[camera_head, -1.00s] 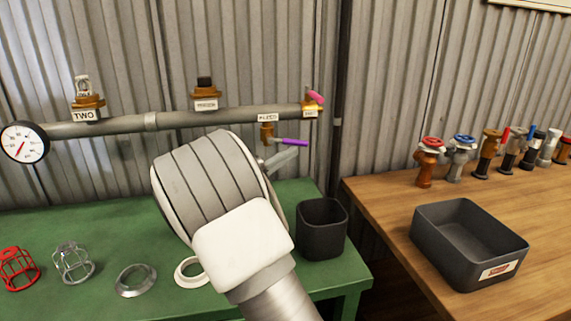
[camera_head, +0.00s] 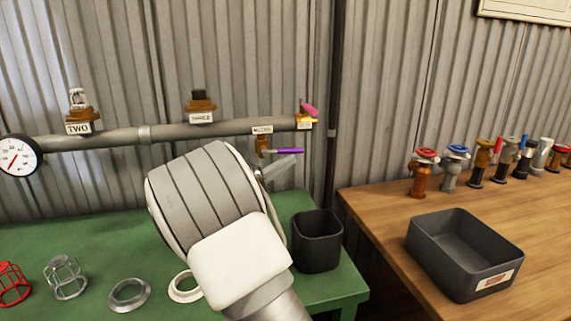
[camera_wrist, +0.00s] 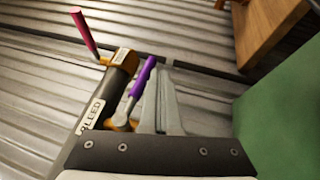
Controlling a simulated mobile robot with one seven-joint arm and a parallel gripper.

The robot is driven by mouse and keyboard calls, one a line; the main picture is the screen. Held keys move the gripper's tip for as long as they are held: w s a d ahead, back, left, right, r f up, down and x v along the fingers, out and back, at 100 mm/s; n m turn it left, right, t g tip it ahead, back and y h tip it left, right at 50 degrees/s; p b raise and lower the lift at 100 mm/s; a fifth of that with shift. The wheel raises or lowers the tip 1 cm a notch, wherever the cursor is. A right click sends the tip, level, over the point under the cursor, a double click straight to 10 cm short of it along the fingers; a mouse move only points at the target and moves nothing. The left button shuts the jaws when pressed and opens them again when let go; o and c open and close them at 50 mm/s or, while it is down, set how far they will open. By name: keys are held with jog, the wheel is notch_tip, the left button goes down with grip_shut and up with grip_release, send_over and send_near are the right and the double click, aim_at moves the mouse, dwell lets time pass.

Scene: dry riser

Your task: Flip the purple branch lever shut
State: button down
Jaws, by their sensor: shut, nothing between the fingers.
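The purple branch lever (camera_head: 288,151) sticks out to the right, about level, from a small brass valve (camera_head: 262,147) hanging under the grey pipe (camera_head: 190,131). In the wrist view the lever's purple grip (camera_wrist: 143,76) slants up and right, its metal shank running down to the brass body. My gripper (camera_head: 285,166) is shut and empty, its fingers just below the lever in the head view. In the wrist view the fingers (camera_wrist: 165,92) lie close to the right of the lever; I cannot tell whether they touch it. My wrist hides part of the bench.
A pink lever (camera_head: 310,110) sits at the pipe's right end. A black bin (camera_head: 317,241) stands on the green bench below. A grey tray (camera_head: 463,262) and several valves stand on the wooden table at right. Cages and rings lie at left.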

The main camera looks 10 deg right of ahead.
jog(key=shift+a, duration=0.1)
jog(key=p+v, duration=0.3)
jog(key=v, duration=1.4)
jog(key=shift+s, duration=0.15)
